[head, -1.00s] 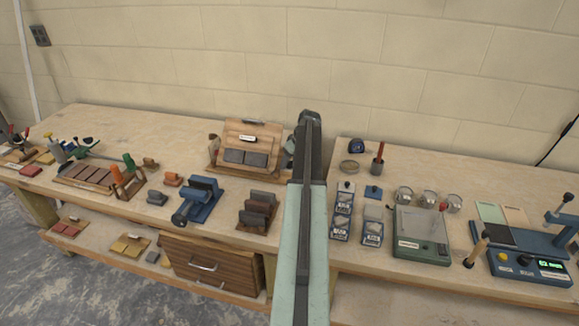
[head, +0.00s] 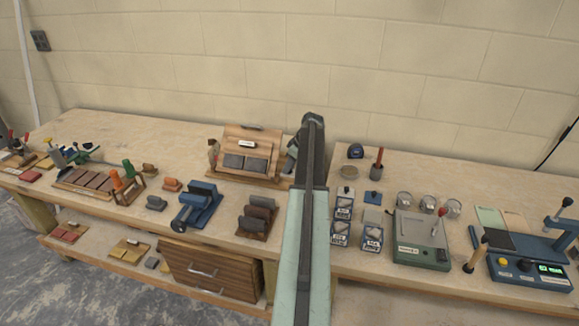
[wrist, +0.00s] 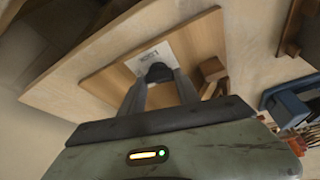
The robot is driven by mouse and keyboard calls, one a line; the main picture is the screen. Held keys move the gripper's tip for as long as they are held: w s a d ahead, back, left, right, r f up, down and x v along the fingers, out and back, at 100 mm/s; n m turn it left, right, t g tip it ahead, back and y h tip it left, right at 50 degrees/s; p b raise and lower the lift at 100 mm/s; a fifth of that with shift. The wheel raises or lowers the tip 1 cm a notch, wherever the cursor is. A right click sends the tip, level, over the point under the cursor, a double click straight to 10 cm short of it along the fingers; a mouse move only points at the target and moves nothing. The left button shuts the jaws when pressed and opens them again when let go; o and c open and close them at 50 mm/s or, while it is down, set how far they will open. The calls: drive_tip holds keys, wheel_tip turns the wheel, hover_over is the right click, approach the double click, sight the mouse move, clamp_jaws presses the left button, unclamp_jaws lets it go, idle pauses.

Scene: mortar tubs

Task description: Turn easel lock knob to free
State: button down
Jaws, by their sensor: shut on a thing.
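The wooden easel (head: 232,137) stands on the bench left of my arm in the head view, with dark tiles on its sloped board. In the wrist view a light wooden panel (wrist: 205,35) carries a pale printed label (wrist: 150,55) and a dark round knob (wrist: 158,71). My gripper (wrist: 160,76) has its two fingers on either side of the knob and is shut on it. The fingers cover part of the knob, and its turn position cannot be read. In the head view my arm hides the knob and the fingertips.
A blue clamp tool (head: 198,205) and a rack of dark blocks (head: 257,218) stand in front of the easel. Right of my arm are small labelled boxes (head: 372,235), a green scale (head: 420,240) and a blue device (head: 530,268). The wall (head: 420,60) is behind the bench.

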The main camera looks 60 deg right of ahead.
drive_tip(key=shift+d+n+y, duration=0.15)
drive_tip(key=shift+n+y, duration=0.35)
drive_tip(key=shift+n, duration=1)
drive_tip(key=c, duration=0.9)
unclamp_jaws()
drive_tip(key=p+v, duration=0.7)
drive_tip(key=shift+s+d+r, duration=0.1)
drive_tip(key=shift+r, duration=0.3)
drive_tip(key=shift+s, duration=0.1)
